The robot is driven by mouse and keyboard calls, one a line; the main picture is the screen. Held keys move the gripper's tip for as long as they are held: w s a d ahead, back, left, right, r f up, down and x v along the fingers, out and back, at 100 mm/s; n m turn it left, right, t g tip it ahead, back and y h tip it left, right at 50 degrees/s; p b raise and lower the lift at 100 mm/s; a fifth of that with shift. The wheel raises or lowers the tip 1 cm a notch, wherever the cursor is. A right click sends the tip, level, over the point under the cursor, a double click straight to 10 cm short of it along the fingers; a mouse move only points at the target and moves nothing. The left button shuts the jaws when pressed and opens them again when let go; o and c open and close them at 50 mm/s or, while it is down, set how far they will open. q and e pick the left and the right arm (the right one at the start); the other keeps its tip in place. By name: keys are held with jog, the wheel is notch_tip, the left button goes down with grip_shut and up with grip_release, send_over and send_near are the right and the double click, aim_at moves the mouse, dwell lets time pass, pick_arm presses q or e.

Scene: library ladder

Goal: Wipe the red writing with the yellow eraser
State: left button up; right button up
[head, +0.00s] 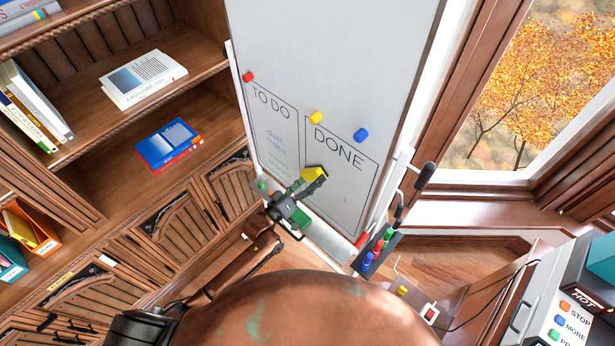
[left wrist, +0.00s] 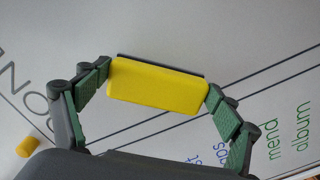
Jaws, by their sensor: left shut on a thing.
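My left gripper (head: 303,188) is in front of the whiteboard (head: 335,55), near the line between the TO DO and DONE boxes. It is shut on the yellow eraser (head: 314,173), which also shows in the left wrist view (left wrist: 158,84) between the two green-padded fingers. The eraser's dark side faces the board; I cannot tell whether it touches. Blue writing (head: 274,138) and green writing (head: 279,160) stand under TO DO; the green words "mend album" (left wrist: 285,132) read clearly in the left wrist view. No red writing shows in either view. My right gripper is not in view.
Red (head: 248,76), yellow (head: 316,117) and blue (head: 361,135) magnets sit on the board. A marker holder (head: 374,250) is at its lower right edge. A bookshelf (head: 110,120) stands left, a window (head: 530,90) right. A machine with buttons (head: 565,305) is at lower right.

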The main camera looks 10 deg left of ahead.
aim_at(357, 202)
pick_arm(q)
jog(key=shift+s+d+p, duration=0.5)
jog(key=shift+s+d, duration=0.15)
jog(key=shift+d, duration=0.35)
jog(key=shift+s+d+p, duration=0.45)
jog(key=shift+s+d, duration=0.25)
jog(key=shift+d, duration=0.25)
jog(key=shift+s+d+p, duration=0.5)
jog(key=shift+s+d, duration=0.15)
jog(key=shift+d, duration=0.35)
jog(key=shift+s+d+r+p, duration=0.1)
jog(key=shift+s+d+p, duration=0.15)
jog(key=shift+s+d, duration=0.35)
jog(key=shift+s+d+r+p, duration=0.1)
jog(key=shift+s+d+p, duration=0.2)
jog(key=shift+d, duration=0.5)
jog(key=shift+s+d+p, duration=0.25)
jog(key=shift+s+d, duration=0.15)
jog(key=shift+d, duration=0.3)
jog(key=shift+s+d+f+p, duration=0.1)
jog(key=shift+s+d+p, duration=0.1)
jog(key=shift+s+d, duration=0.45)
jog(key=shift+s+d+r+p, duration=0.1)
jog(key=shift+s+d+p, duration=0.2)
jog(key=shift+d, duration=0.5)
jog(key=shift+s+d+f+p, duration=0.1)
jog(key=shift+s+d+p, duration=0.05)
jog(key=shift+s+d, duration=0.5)
jog(key=shift+w+d, duration=0.1)
jog(key=shift+d, duration=0.05)
